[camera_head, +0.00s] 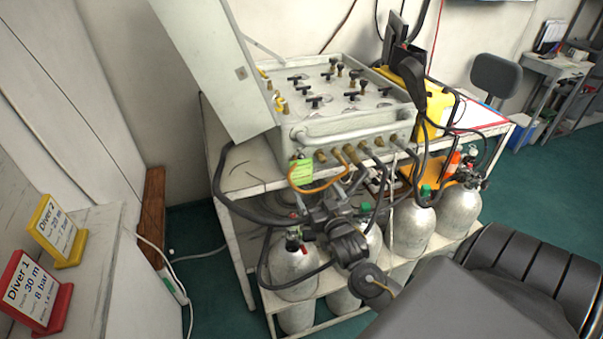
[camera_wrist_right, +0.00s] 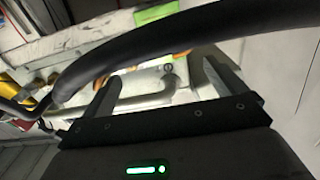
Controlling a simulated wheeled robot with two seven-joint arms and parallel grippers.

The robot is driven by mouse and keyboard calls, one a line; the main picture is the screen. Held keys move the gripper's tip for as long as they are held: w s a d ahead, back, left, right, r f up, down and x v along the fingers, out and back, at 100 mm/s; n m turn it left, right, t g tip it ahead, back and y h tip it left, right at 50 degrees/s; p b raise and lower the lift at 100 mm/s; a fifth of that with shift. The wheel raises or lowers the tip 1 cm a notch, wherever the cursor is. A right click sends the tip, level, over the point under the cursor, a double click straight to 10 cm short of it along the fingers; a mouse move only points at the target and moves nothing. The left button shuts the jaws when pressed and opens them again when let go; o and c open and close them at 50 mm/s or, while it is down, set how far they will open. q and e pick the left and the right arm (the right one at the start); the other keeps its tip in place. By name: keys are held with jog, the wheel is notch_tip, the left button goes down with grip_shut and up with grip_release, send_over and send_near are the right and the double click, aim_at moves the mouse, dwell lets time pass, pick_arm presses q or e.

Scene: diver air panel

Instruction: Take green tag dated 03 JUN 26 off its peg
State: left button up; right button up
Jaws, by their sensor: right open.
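A green tag (camera_head: 301,170) hangs at the front left of the grey air panel (camera_head: 342,131), beside an orange hose. Its writing is too small to read, and its peg cannot be made out. A green patch, likely the same tag, shows at the top of the right wrist view (camera_wrist_right: 156,13). My right gripper (camera_head: 328,205) is below and slightly right of the tag, apart from it, in front of the cylinders. Its two fingers are spread with nothing held between them in the wrist view (camera_wrist_right: 162,72). My left gripper is out of view.
A thick black hose (camera_wrist_right: 150,45) crosses close to my right fingers in the wrist view. Grey cylinders (camera_head: 412,226) stand on the rack under the panel. Red (camera_head: 36,290) and yellow (camera_head: 58,230) diver signs stand at left. The open panel lid (camera_head: 215,65) rises at upper left.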

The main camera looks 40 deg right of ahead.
send_near(302, 172)
jog(key=shift+x, duration=1.55)
jog(key=shift+p+x, duration=0.9)
jog(key=shift+x, duration=1.05)
jog(key=shift+w+d, duration=0.2)
jog(key=shift+w, duration=0.5)
jog(key=shift+c, duration=0.3)
jog(key=c, duration=1)
